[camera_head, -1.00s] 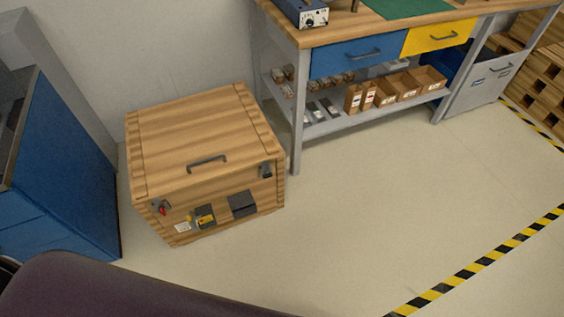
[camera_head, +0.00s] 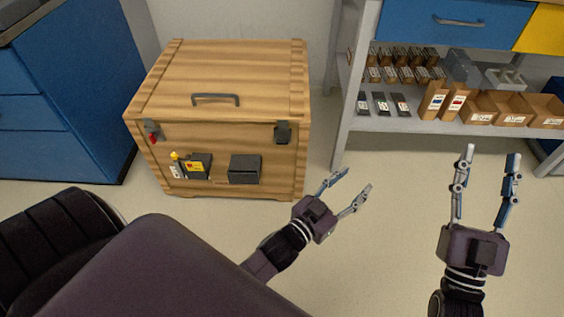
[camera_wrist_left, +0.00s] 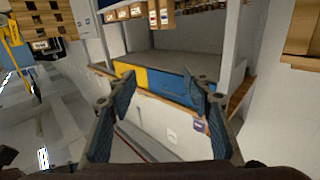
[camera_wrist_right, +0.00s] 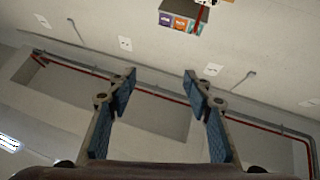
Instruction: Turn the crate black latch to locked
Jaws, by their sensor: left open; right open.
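The wooden crate (camera_head: 228,85) stands on the floor left of centre in the head view, its lid shut. A black latch (camera_head: 283,132) is at the front's upper right, and a latch with a red part (camera_head: 152,132) is at the upper left. My left gripper (camera_head: 352,181) is open and empty, right of the crate's lower front and apart from it. My right gripper (camera_head: 493,155) is open and empty, farther right in front of the workbench shelf. The wrist views show both grippers' open fingers (camera_wrist_left: 155,88) (camera_wrist_right: 162,78) with nothing between. The exact latch positions are too small to tell.
A blue cabinet (camera_head: 72,90) stands left of the crate. A workbench with drawers (camera_head: 450,22) and a lower shelf (camera_head: 420,126) stands at right, holding several boxes. Floor in front is clear.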

